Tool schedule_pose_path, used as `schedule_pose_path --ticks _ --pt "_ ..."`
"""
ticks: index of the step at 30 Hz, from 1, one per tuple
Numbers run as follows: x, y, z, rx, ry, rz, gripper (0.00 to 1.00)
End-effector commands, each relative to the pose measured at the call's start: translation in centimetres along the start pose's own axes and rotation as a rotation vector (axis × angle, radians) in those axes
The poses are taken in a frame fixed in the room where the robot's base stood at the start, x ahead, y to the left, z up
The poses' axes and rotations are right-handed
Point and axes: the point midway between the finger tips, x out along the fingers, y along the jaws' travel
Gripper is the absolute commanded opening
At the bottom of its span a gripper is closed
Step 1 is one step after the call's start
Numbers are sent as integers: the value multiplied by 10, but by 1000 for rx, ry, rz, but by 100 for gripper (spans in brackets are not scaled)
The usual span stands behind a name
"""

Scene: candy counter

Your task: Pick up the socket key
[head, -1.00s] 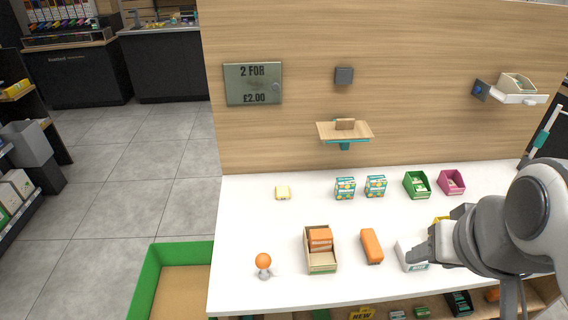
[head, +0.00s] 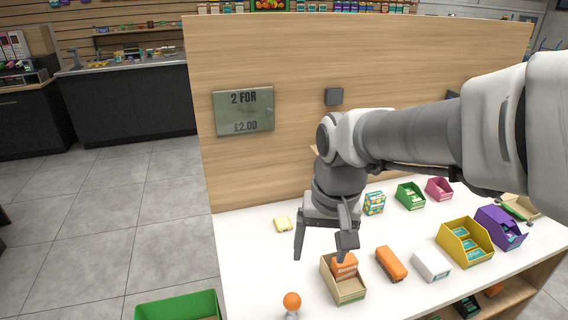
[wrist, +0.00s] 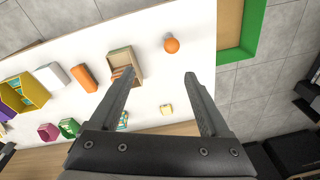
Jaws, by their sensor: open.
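An orange ball on a short grey base, which seems to be the socket key (head: 292,301), stands near the front left of the white counter. Its base is partly cut off by the lower picture edge. In the wrist view the orange ball (wrist: 171,45) shows beyond the fingertips, slightly right of the middle between them. My gripper (head: 322,252) is open and empty above the counter, behind the orange ball and beside the tan box. In the wrist view my gripper (wrist: 160,75) has its two fingers wide apart with nothing between them.
A tan open box (head: 349,294) holding an orange packet stands near the gripper. A yellow block (head: 283,224) lies behind. An orange packet (head: 391,264), white box (head: 431,265) and yellow bin (head: 477,256) stand right. A wooden panel (head: 300,60) rises behind. A green-rimmed bin (head: 178,306) sits left.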

Motion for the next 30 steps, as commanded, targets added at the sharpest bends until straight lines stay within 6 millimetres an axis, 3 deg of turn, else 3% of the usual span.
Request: schedule_pose_path --ticks 1,3,11,17,24,30 --pt "16 -7 -4 0 -29 12 80" --pt "29 -14 -8 7 -58 28 80" --pt "59 -31 -18 22 -113 68 80" --pt "84 -30 -15 24 -122 76 80" --pt "138 -26 -8 24 -122 76 80" --pt "172 -24 -5 24 -120 74 80"
